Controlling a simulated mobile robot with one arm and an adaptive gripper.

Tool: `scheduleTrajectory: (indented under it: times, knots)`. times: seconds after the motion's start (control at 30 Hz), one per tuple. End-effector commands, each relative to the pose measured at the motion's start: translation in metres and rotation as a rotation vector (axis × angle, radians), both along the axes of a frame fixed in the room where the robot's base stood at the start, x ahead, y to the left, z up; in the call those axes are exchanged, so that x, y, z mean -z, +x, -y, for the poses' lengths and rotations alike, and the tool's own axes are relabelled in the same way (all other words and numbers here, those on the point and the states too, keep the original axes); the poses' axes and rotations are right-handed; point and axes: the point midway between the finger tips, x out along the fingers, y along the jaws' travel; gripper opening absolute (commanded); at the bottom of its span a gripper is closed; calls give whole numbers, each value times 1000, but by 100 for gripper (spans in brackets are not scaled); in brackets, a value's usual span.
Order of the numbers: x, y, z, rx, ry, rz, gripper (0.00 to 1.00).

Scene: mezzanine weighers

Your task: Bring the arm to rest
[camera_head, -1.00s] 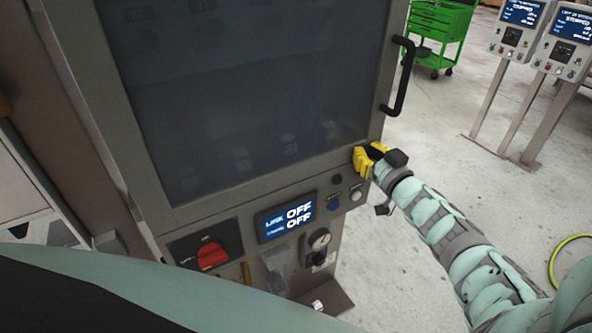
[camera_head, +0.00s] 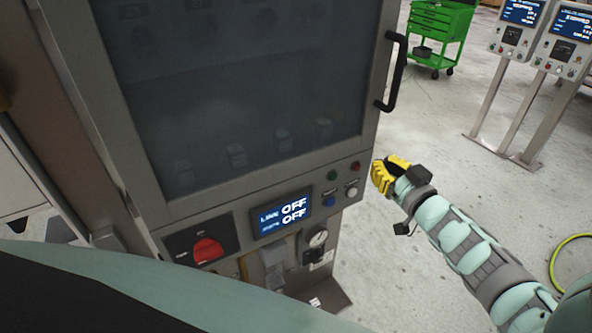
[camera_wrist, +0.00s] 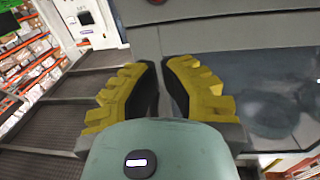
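My gripper (camera_head: 384,176), with yellow ribbed fingers, is in the air just right of the control cabinet's lower right corner. It is apart from the red button (camera_head: 355,166) and the white button (camera_head: 352,192). The wrist view shows its two fingertips (camera_wrist: 159,64) close together with only a narrow gap and nothing held between them. My arm stretches from the lower right of the head view.
The cabinet (camera_head: 160,205) has a dark window, a black door handle (camera_head: 393,72) and a red rotary switch (camera_head: 207,250). A green tool cart (camera_head: 440,30) and two display pedestals (camera_head: 570,50) stand farther back. Open floor lies right of the cabinet, with a yellow-green hose (camera_head: 556,255).

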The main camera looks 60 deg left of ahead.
Motion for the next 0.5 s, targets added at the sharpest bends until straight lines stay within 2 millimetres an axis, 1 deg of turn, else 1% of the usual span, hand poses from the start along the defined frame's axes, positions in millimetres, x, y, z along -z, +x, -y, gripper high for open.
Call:
scheduleTrajectory:
  times: [0.03, 0.2, 0.4, 0.5]
  knots:
    - [4, 1, 10, 5, -3, 1, 0]
    - [4, -1, 37, 7, -4, -2, 0]
    - [1, -2, 57, 6, -1, -1, 0]
    - [1, -3, 62, 5, -3, -1, 0]
